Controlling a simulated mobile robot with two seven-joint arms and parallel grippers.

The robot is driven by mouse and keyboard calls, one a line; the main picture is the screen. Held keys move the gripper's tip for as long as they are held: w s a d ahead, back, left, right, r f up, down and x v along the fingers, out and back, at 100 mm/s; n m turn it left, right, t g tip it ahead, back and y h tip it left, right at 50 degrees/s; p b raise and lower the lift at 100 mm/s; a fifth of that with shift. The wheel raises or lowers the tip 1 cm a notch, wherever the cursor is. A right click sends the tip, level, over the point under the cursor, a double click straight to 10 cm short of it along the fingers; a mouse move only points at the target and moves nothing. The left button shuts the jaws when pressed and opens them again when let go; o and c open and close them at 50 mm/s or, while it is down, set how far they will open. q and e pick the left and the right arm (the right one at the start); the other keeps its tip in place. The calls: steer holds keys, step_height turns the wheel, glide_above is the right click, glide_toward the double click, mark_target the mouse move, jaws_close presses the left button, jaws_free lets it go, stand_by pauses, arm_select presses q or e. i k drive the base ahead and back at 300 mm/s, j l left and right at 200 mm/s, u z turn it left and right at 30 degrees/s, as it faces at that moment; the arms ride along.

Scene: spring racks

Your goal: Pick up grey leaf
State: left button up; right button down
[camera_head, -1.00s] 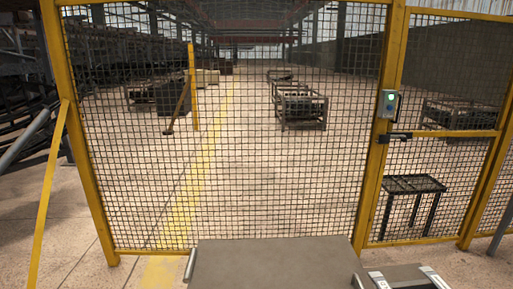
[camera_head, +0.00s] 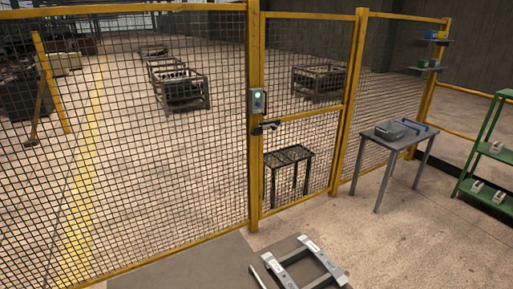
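I cannot make out a grey leaf for certain. On the right, a green rack (camera_head: 467,186) holds several small pale grey pieces, one of them a grey piece (camera_head: 497,147) on its upper shelf; they are too small to identify. The rack is cut off by the right picture edge.
A dark low table (camera_head: 288,154) stands behind the mesh. Open floor (camera_head: 375,235) lies before the grey table.

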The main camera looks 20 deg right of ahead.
mark_target(341, 278)
steer(key=z, duration=1.25)
